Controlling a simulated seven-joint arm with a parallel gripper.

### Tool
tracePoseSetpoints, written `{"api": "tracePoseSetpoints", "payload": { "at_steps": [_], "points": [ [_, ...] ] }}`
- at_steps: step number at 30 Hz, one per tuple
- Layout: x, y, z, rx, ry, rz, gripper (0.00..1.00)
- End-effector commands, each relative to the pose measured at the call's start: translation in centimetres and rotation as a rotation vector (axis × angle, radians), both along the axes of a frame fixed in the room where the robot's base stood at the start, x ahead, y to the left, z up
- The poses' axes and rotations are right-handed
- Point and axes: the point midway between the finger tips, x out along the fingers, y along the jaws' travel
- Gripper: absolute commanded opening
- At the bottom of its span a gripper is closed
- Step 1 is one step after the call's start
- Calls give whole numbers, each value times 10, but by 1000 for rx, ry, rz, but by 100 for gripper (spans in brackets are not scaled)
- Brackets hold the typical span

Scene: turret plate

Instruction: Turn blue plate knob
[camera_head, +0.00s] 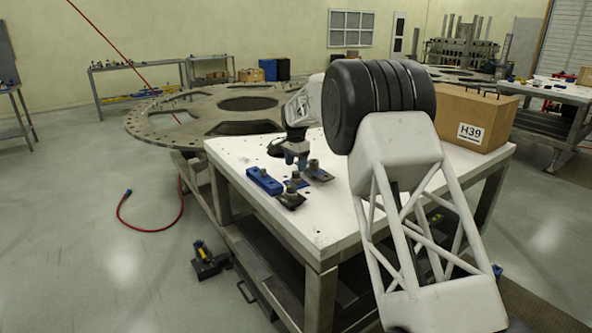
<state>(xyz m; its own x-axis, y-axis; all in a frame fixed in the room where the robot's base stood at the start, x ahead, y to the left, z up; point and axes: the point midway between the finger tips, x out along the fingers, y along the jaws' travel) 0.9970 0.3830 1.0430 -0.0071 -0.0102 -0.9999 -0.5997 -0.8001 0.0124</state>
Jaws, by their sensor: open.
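The blue plate (265,183) lies on the near left part of the white table top. A small dark knob (263,172) stands on it. My gripper (296,164) hangs above the table just right of the blue plate, pointing down, apart from the blue plate's knob. It is open, though its fingers are small in this view. I see nothing held in it. Part of my own arm covers the table to the right.
Two dark plates with knobs, a nearer one (291,198) and one to the right (319,172), sit close to my gripper. A cardboard box (474,117) marked H39 stands at the table's right. A large round metal plate (175,119) is behind.

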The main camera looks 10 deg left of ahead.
Motion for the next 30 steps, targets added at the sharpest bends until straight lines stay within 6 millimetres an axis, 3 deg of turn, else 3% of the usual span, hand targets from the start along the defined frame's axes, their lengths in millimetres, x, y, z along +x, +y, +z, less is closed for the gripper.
{"api": "tracePoseSetpoints", "payload": {
  "at_steps": [6, 12, 30],
  "points": [
    [0, 0, 28, 0, 0, 0, 61],
    [0, 0, 44, 0, 0, 0, 61],
    [-4, -6, 52, 1, -2, 5, 61]
  ]
}}
